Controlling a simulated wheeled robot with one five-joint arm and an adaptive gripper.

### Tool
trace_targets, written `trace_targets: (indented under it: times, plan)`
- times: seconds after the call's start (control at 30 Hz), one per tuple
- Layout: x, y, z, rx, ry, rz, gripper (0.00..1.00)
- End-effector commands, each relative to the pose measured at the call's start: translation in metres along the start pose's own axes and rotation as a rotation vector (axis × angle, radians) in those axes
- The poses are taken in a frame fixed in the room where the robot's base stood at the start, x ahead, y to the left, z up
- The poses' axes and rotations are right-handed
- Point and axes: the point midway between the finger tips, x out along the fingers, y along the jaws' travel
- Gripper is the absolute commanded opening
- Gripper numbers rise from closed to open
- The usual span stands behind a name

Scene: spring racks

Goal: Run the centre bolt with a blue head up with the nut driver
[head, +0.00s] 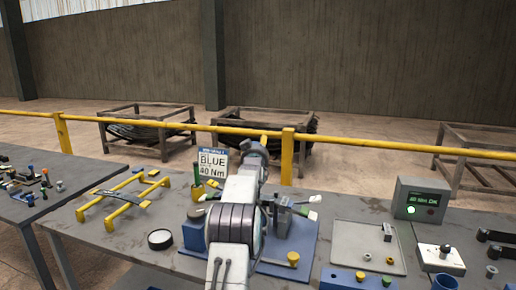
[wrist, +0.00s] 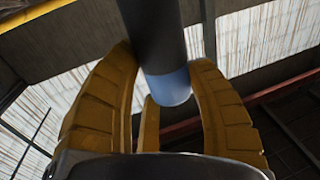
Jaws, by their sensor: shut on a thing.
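My gripper (wrist: 163,60) has its yellow fingers shut around a dark cylinder with a light blue end (wrist: 172,88), which looks like the nut driver (wrist: 152,35). Its far end runs out of the top of the wrist view. In the head view my arm hides most of the gripper and the held tool. My arm stands over a blue fixture base (head: 292,248) with a grey clamp-like part at its right. The centre bolt with a blue head cannot be made out; my arm covers the middle of the fixture.
A sign (head: 213,168) reads BLUE 40 Nm. A grey box (head: 420,203) shows a green 40 Nm OK display and a lit green lamp. A tray (head: 350,238) with small parts lies right, a yellow frame (head: 92,200) left. A yellow rail (head: 370,146) runs behind the bench.

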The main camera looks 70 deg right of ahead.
Motion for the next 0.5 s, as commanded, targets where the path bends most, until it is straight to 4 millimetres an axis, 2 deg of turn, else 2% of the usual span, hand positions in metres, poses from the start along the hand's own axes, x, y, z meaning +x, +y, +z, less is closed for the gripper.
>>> trace_targets:
  times: [0.07, 0.43, 0.5]
  plan:
    - [0.001, -0.001, 0.000, 0.003, -0.010, -0.002, 0.13]
    - [0.000, -0.001, -0.027, 0.003, 0.002, -0.002, 0.13]
    - [0.000, -0.001, -0.032, 0.003, 0.003, -0.001, 0.08]
